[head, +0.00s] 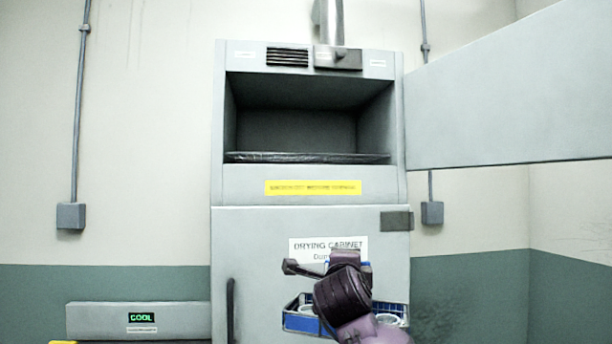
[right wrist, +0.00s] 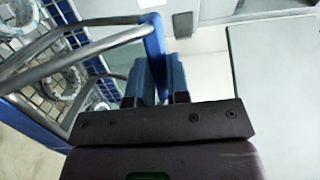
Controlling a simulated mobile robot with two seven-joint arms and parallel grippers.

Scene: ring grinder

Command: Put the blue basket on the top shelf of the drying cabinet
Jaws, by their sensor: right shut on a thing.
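The drying cabinet (head: 310,225) stands against the wall in the head view. Its upper compartment is open and looks empty, with a dark shelf (head: 305,157) at its bottom. My right gripper (head: 345,262) is shut on the handle of the blue basket (head: 298,320), in front of the cabinet's closed lower door and below the shelf. My gripper and wrist hide much of the basket. In the right wrist view the fingers (right wrist: 158,78) grip the handle, and the basket (right wrist: 40,135) hangs at the left with several round glassy or metal pieces inside. My left gripper is not in view.
The upper door (head: 510,90) is swung open to the right, leaving the compartment front clear. A vertical handle (head: 231,310) sticks out on the lower door. A grey unit with a green "COOL" display (head: 141,318) stands at the lower left.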

